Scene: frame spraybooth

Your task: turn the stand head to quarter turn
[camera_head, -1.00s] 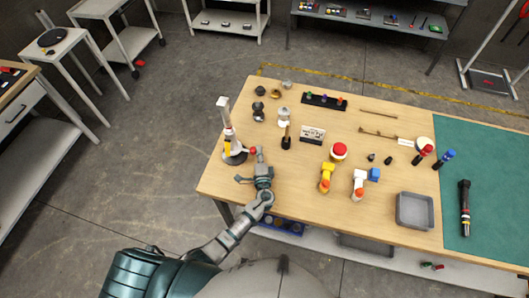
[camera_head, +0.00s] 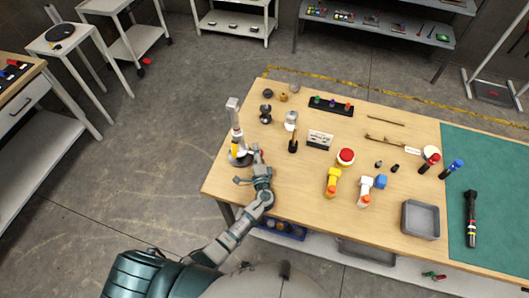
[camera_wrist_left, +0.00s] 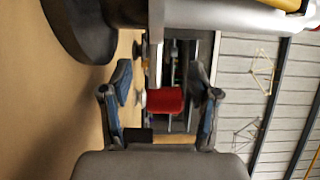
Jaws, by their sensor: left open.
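The stand (camera_head: 236,140) is at the near left corner of the wooden table, with a dark round base, an upright post and a light head on top. A red handle end shows beside the post. In the left wrist view the red handle end (camera_wrist_left: 165,101) lies between the two fingers, with a gap on each side. A pale cylinder (camera_wrist_left: 225,14) of the stand crosses the top, and a dark base (camera_wrist_left: 78,30) is at upper left. My left gripper (camera_head: 248,167) is open beside the stand, its fingers spread around the red end. My right gripper is not in view.
A red-topped yellow item (camera_head: 333,178), a white item (camera_head: 364,190) and a grey tray (camera_head: 421,219) stand to the right on the table (camera_head: 300,209). Small objects line the back. A green mat (camera_head: 500,190) covers the right end. The table just right of my gripper is clear.

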